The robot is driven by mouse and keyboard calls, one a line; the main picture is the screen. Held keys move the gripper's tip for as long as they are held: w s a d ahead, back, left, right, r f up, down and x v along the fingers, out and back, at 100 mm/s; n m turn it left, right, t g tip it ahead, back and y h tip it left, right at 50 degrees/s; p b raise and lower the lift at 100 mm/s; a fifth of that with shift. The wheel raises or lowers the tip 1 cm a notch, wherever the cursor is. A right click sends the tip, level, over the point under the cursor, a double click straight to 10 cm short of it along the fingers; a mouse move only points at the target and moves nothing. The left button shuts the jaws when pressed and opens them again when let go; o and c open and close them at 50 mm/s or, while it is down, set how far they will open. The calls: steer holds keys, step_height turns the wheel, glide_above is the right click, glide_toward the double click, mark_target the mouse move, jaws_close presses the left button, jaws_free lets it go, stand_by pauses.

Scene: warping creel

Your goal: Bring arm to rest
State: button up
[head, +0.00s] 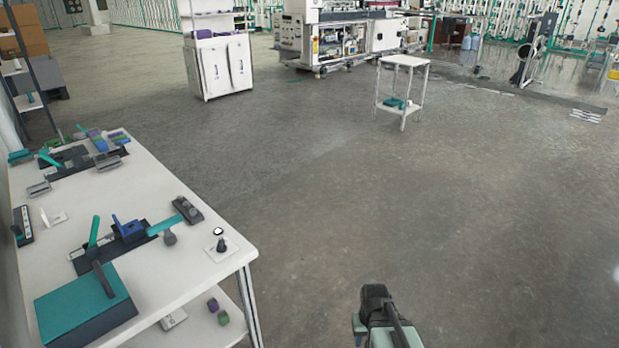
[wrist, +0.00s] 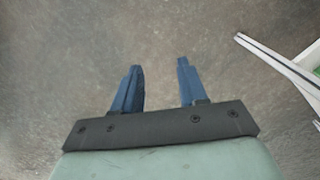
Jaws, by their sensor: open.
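My gripper shows in the wrist view (wrist: 158,80), with two blue fingers apart and nothing between them.
A white worktable (head: 165,262) with tools and a teal-topped box (head: 80,305) stands at the left. Its lower shelf holds small purple and green pieces. A small white stand (head: 403,65) and a white cabinet (head: 222,68) stand farther back. The floor (head: 330,190) between is clear.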

steer(key=s+f+g, duration=0.3)
steer(key=s+f, duration=0.6)
steer(key=s, duration=0.5)
steer(key=s+f+g, duration=0.3)
steer(key=s+f, duration=0.6)
steer(key=s, duration=0.5)
steer(key=shift+f, duration=0.15)
